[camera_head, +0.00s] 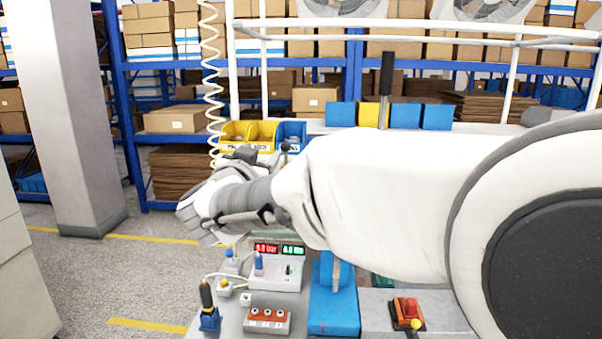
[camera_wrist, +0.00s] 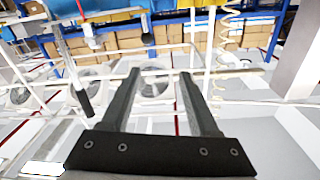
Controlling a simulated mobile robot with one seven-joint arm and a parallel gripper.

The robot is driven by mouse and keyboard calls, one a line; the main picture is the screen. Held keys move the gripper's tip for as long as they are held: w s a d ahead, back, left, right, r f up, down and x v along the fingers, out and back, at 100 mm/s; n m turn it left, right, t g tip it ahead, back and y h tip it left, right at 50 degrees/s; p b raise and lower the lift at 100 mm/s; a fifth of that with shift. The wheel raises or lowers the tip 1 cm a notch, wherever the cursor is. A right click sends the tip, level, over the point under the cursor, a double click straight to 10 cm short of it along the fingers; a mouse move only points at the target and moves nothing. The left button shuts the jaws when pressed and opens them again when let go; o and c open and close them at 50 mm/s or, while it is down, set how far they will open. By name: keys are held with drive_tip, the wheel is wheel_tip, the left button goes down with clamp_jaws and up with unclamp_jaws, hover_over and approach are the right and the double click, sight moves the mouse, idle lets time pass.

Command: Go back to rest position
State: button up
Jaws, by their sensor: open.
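My gripper (camera_wrist: 160,78) shows in the wrist view with its two dark fingers apart and nothing between them. In the head view my white arm stretches from the right across the workbench, above the test equipment. The gripper's fingers are hard to make out there. A red switch block (camera_head: 406,310) with a yellow-tipped lever sits to the right on the bench. A blue fixture (camera_head: 333,312) lies between them, partly hidden by my arm.
A block with several red-ringed sockets (camera_head: 267,320) and a blue-and-black tool (camera_head: 208,305) stand at the front left of the bench.

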drive_tip(key=s+d+f+n+g, duration=0.1)
drive_tip(key=s+d+f+g, duration=0.5)
drive_tip(key=s+d+f, duration=0.3)
drive_tip(key=s+d+f+n+g+y, duration=0.1)
drive_tip(key=s+d+f+g, duration=0.5)
drive_tip(key=s+d, duration=1)
drive_tip(key=s+f+n, duration=0.1)
drive_tip(key=s+f, duration=0.2)
drive_tip(key=s, duration=0.2)
drive_tip(key=shift+s+d+f+g+y, duration=0.15)
drive_tip(key=shift+g+y, duration=0.15)
drive_tip(key=shift+g, duration=0.1)
